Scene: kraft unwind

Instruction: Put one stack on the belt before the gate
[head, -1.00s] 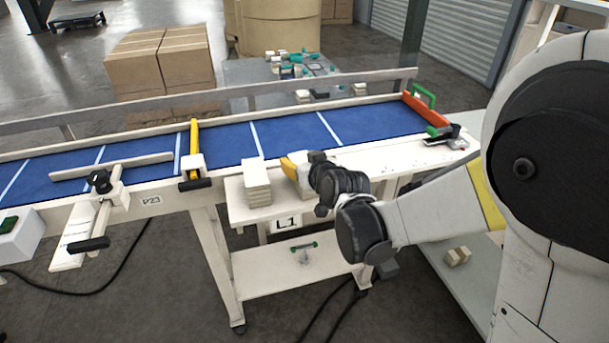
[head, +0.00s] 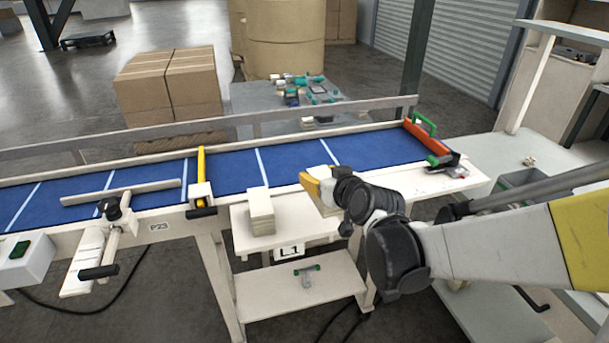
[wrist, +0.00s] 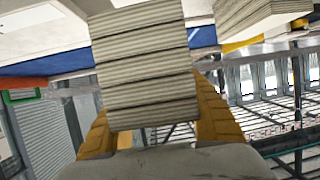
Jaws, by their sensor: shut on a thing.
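My gripper (head: 314,187) has yellow fingers and is shut on a pale stack of several flat layers, the held stack (wrist: 146,65), at the right of the L1 shelf. The fingers flank its lower part in the wrist view; in the head view the gripper mostly hides it. A second pale stack (head: 261,212) stands on the L1 shelf (head: 243,238) to the left of my gripper. A stack also shows at the upper right of the wrist view (wrist: 258,18). The blue belt (head: 230,178) runs behind the shelf, with a yellow gate (head: 201,165) across it.
A pale rail (head: 120,193) lies over the belt left of the gate. An orange end stop with a green handle (head: 428,140) closes the belt's right end. The belt between gate and end stop is bare. A lower shelf (head: 295,290) is below L1.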

